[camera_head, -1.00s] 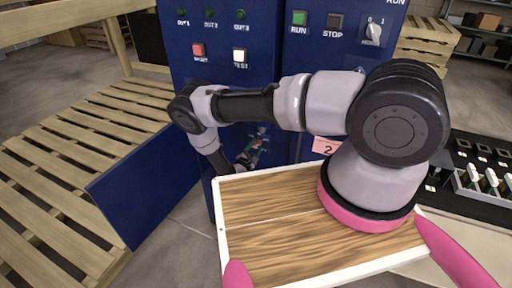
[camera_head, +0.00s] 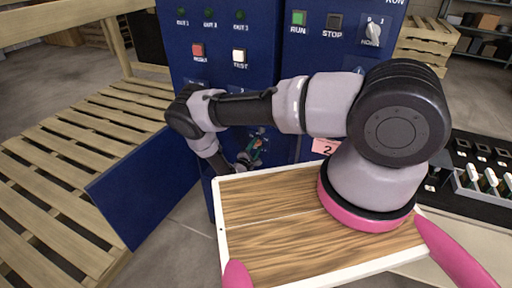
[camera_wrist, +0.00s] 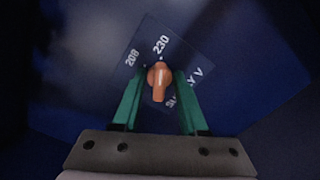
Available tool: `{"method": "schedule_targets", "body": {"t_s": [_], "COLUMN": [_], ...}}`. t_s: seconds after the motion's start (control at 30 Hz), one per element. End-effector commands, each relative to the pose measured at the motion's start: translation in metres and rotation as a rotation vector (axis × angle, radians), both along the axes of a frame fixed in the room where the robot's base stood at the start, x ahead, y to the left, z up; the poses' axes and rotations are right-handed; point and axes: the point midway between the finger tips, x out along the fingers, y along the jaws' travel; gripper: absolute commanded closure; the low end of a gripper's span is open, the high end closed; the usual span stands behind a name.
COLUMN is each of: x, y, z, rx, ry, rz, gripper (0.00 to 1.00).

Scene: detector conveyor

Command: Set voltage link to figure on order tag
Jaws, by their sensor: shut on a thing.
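The voltage link is an orange knob (camera_wrist: 158,82) on a dark blue plate (camera_wrist: 195,62) in the wrist view. The plate carries "208", "230" and partly hidden lettering that ends in "Y V". A small white dot lies between the knob and "230". My gripper (camera_wrist: 161,73) has its two green fingers on either side of the knob and is shut on it. In the head view my gripper (camera_head: 255,150) is inside the lower part of the blue cabinet (camera_head: 270,80), and the knob cannot be made out there. A pink tag (camera_head: 325,147) reads "2"; no voltage figure is legible on it.
An open blue door (camera_head: 138,190) juts out at left, beside wooden pallets (camera_head: 60,170). RUN and STOP buttons (camera_head: 332,20) are above my arm. A black bench with parts (camera_head: 485,178) is at right.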

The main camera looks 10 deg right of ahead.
Motion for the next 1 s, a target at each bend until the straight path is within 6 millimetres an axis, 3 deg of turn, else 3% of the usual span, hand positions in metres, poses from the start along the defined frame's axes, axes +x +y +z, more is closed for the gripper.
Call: {"method": "schedule_targets", "body": {"t_s": [0.2,0.23,0.27,0.63,1.0], "x": [-0.001,-0.001,0.0,-0.008,-0.065], "y": [0.0,0.0,0.0,0.007,0.048], "z": [0.0,0.0,0.0,0.0,0.0], "rx": [0.001,0.001,0.001,0.0,0.0], "ry": [0.0,0.001,0.001,0.002,0.001], "rz": [0.0,0.0,0.0,0.001,0.004], "gripper": [1.0,0.54,0.51,0.51,0.51]}}
